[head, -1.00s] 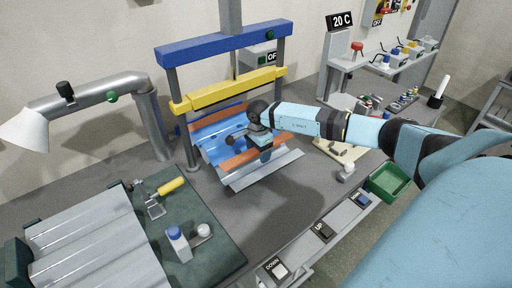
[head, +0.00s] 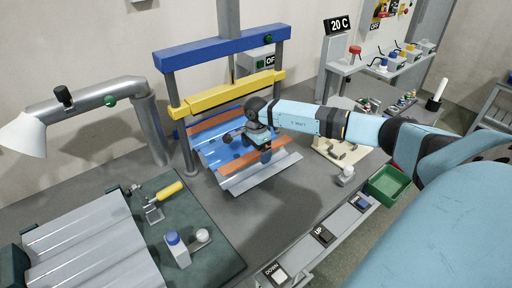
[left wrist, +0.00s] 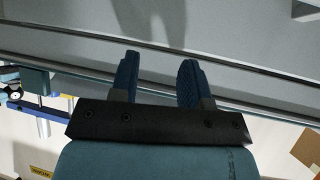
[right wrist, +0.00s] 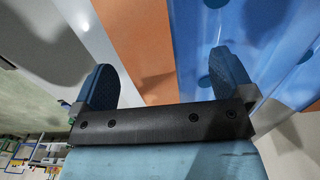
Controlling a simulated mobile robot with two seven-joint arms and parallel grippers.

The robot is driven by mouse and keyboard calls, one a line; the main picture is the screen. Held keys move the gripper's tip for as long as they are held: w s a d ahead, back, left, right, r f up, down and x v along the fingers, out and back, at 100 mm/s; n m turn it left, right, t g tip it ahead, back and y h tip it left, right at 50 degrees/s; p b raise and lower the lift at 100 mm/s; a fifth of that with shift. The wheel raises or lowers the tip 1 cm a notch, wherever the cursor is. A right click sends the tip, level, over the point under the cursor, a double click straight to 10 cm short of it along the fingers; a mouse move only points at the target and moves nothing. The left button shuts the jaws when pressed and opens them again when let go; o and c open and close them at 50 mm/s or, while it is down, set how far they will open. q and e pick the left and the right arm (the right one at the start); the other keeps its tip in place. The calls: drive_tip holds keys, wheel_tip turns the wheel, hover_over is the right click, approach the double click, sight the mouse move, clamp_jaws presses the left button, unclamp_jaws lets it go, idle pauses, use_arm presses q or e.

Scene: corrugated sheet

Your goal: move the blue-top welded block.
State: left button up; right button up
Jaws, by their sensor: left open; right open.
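A white block with a blue top (head: 175,248) stands upright on the dark green mat (head: 215,262) at the lower left in the head view, close beside a white round knob (head: 203,236). I cannot tell whether the two are joined. My right gripper (head: 266,155) is open above the blue sheet with orange strips in the press, well away from this block. The right wrist view shows its parted fingers (right wrist: 165,80) over an orange strip (right wrist: 140,40) and the blue sheet (right wrist: 270,40). My left gripper (left wrist: 158,75) is open and empty, seen only in the left wrist view.
The press has a blue top beam (head: 220,42) and a yellow bar (head: 225,95). A grey corrugated sheet (head: 90,245) and a yellow-handled clamp (head: 168,191) are on the mat. A green bin (head: 386,184) and button panel (head: 322,236) are at right. The grey table before the press is clear.

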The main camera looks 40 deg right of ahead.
use_arm(q)
drive_tip(key=shift+f+b, duration=0.25)
drive_tip(key=shift+b, duration=0.05)
use_arm(e)
wheel_tip(320, 180, up, 12)
drive_tip(key=shift+f, duration=0.15)
